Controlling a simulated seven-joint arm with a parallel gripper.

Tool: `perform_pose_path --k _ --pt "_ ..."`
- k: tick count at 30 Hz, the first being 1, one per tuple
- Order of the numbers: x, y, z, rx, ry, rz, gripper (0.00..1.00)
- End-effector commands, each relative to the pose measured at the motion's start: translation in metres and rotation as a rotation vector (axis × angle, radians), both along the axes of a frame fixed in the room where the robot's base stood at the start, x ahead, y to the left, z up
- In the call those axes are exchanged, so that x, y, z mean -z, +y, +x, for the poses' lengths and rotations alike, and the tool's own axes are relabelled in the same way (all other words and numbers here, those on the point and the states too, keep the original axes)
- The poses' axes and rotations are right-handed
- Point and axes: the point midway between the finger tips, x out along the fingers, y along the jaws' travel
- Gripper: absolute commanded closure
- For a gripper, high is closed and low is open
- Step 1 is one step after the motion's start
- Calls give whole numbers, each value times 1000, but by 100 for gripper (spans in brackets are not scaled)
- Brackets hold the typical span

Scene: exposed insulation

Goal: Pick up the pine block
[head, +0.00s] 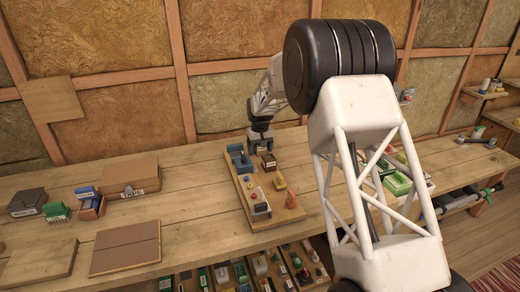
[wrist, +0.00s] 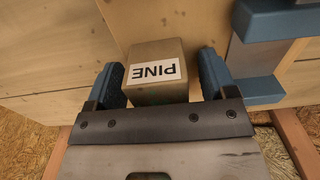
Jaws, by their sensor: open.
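The pine block (wrist: 150,97) is a tan-brown block with a white label reading PINE, upside down in the wrist view. It stands on a pale wooden surface between the two blue-padded fingers of my gripper (wrist: 161,76). The fingers are open, one on each side of the block, with a visible gap on both sides. In the head view my gripper (head: 260,139) points down over the far end of a wooden board (head: 262,222) on the bench. I cannot surely pick out the pine block in the head view.
A blue fixture (wrist: 262,55) stands close to the right finger in the wrist view. The board also holds a dark brown block (head: 268,161), a yellow piece (head: 280,184) and other small items. Boxes and flat panels lie on the bench (head: 190,203) at left. My arm hides some bench at right.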

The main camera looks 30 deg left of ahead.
Motion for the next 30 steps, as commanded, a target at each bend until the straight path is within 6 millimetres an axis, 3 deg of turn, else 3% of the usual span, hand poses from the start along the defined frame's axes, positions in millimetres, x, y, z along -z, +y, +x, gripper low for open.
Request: perform_pose_path --k 2,13,23,30 --pt "0 0 0 0 0 0 22" --pt "0 0 0 0 0 0 76" --pt "-3 0 0 0 -1 1 76" --pt "-24 0 0 0 -1 1 76"
